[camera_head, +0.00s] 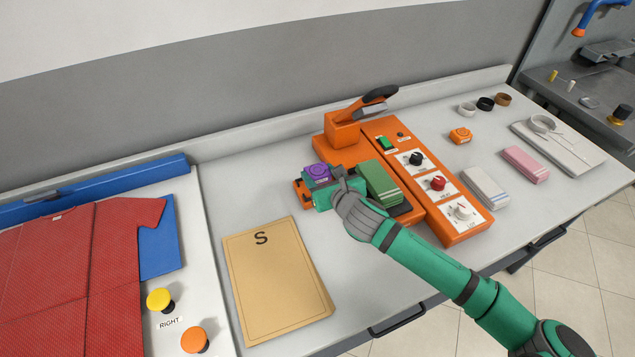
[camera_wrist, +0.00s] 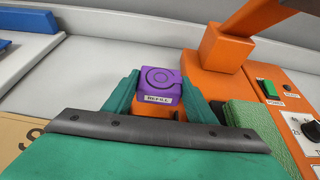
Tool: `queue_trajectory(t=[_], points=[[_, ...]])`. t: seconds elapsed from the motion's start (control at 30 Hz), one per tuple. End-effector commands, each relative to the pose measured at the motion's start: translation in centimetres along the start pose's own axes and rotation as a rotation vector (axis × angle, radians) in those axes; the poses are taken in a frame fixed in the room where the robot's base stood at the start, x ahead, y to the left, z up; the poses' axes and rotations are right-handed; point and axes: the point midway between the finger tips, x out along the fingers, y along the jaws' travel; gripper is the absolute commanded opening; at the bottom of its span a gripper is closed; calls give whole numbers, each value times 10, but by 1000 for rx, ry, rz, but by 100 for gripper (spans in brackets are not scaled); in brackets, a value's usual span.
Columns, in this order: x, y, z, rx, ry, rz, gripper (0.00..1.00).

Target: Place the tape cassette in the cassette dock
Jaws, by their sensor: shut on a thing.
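The tape cassette is a purple block (camera_head: 317,171) with a ring pattern on top and a REFILL label on its front face. In the wrist view, the cassette (camera_wrist: 160,82) sits between the two green fingers of my gripper (camera_wrist: 159,94). In the head view, my gripper (camera_head: 322,187) is shut on it at the left side of the orange machine. An orange part (camera_head: 300,189) shows beside and below my gripper, and orange also shows just under the cassette in the wrist view. It looks like the cassette dock, mostly hidden; whether the cassette touches it I cannot tell.
The orange machine (camera_head: 385,133) has a lever, a green switch and several knobs. A folded green cloth (camera_head: 378,182) lies close to the right of my gripper. A brown packet marked S (camera_head: 275,285) lies to the left.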

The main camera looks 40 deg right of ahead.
Motion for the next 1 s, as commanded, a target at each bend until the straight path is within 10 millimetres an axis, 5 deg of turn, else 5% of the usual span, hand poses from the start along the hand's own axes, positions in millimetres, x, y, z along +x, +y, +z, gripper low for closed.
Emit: queue_trajectory(t=[0.5, 0.97, 1.0], points=[[22, 3, -33, 3, 0, -1, 29], [24, 2, -38, -2, 0, -2, 29], [24, 2, -39, -1, 0, -1, 54]])
